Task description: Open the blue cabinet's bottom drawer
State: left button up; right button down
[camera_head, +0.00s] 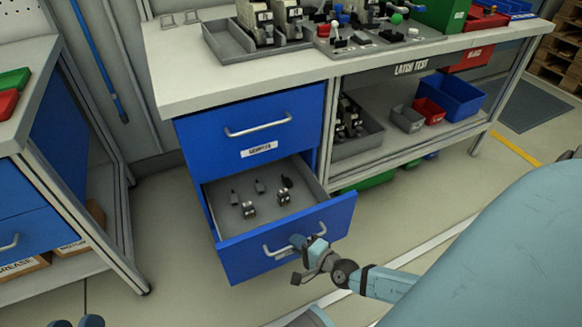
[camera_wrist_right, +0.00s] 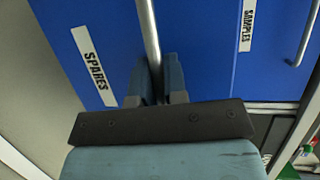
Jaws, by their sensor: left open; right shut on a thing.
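The blue cabinet (camera_head: 249,113) stands under the left end of the workbench. Its bottom drawer (camera_head: 334,217) is pulled out, showing a grey inside with several small metal and dark parts. My right gripper (camera_head: 303,243) is shut on the bar handle (camera_head: 281,250) of this drawer. In the right wrist view the fingers (camera_wrist_right: 160,82) close around the handle (camera_wrist_right: 149,32), beside a "SPARES" label (camera_wrist_right: 92,65). The upper drawer is closed, with its own handle (camera_head: 258,128). My left gripper (camera_head: 77,322) shows only its tips at the bottom left edge, apart and empty.
The workbench top (camera_head: 188,66) carries trays and latch parts. Its lower shelf holds a blue bin (camera_head: 453,97) and a red bin (camera_head: 428,112). Another bench with blue drawers (camera_head: 34,237) stands at the left. Floor in front of the drawer is partly covered by my right arm.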

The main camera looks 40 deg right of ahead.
pick_arm(q)
jog(key=shift+s+a+r+t+p, duration=0.1)
jog(key=shift+r+t+p, duration=0.3)
jog(key=shift+r, duration=0.65)
pick_arm(e)
jog(key=shift+s+a, duration=0.2)
jog(key=shift+s, duration=0.7)
jog(key=shift+s+a, duration=0.25)
jog(key=shift+s, duration=0.65)
jog(key=shift+s+a, duration=0.2)
jog(key=shift+s, duration=0.7)
jog(key=c, duration=1.5)
grip_release()
jog(key=shift+o, duration=0.2)
pick_arm(q)
jog(key=shift+s, duration=0.15)
